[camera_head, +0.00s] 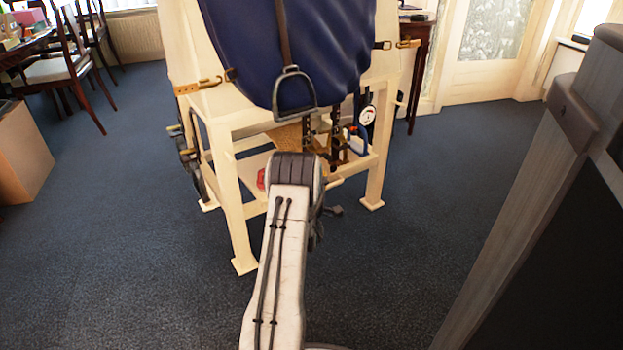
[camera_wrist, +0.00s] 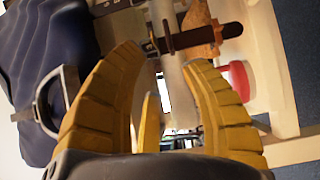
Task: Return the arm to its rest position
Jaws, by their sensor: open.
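My arm (camera_head: 285,240) reaches forward over the carpet toward the saddle stand in the head view. Its bent joint hides part of the stand's lower shelf, and my gripper is mostly hidden behind it there. In the wrist view my gripper (camera_wrist: 163,57) shows two ribbed yellow fingers spread apart, with nothing held between them. The navy saddle (camera_head: 285,45) sits on the cream wooden stand (camera_head: 228,150), with a metal stirrup (camera_head: 296,92) hanging at its front. The saddle (camera_wrist: 45,60) and stirrup (camera_wrist: 68,85) are left of the fingers in the wrist view.
A dark strap with tan ends (camera_wrist: 200,38) and a red object (camera_wrist: 240,80) lie beyond the fingers. A grey wooden structure (camera_head: 540,190) stands close on the right. Chairs (camera_head: 60,65) and a box (camera_head: 25,150) are at left. Blue carpet (camera_head: 120,240) is clear at front left.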

